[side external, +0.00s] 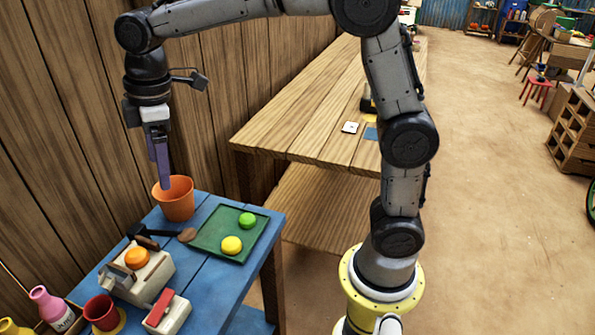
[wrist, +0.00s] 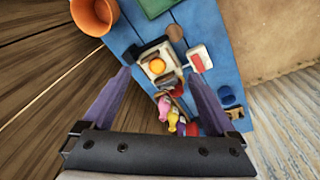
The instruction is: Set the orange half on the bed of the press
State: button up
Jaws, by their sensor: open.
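The orange half (side external: 137,258) sits on top of the cream-coloured press (side external: 154,278) on the blue table. In the wrist view the orange half (wrist: 157,66) shows as a round orange face within the press (wrist: 146,52). My gripper (side external: 163,186) is up and behind the press, with its purple fingers pointing down beside or over the orange pot (side external: 175,203); the exact gap is unclear.
A green tray (side external: 210,243) holds a green piece (side external: 247,220) and a yellow piece (side external: 231,245). A dark-handled tool (side external: 145,232) lies behind the press. A red cup (side external: 101,312), a red-and-white block (side external: 167,312) and a pink bottle (side external: 52,307) stand in front. A plank wall is at left.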

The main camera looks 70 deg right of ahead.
jog(key=s+d+f+m+t, duration=0.1)
jog(key=s+d+m, duration=0.2)
jog(key=s, duration=0.5)
jog(key=s+d+m+t, duration=0.1)
jog(key=s+d+m, duration=0.2)
jog(key=s, duration=0.5)
jog(key=s+d+f+m+t, duration=0.1)
jog(key=s+d+m, duration=0.2)
jog(key=s, duration=0.5)
jog(key=shift+s+f+m+t, duration=0.3)
jog(key=shift+m+t, duration=0.1)
jog(key=shift+m, duration=0.4)
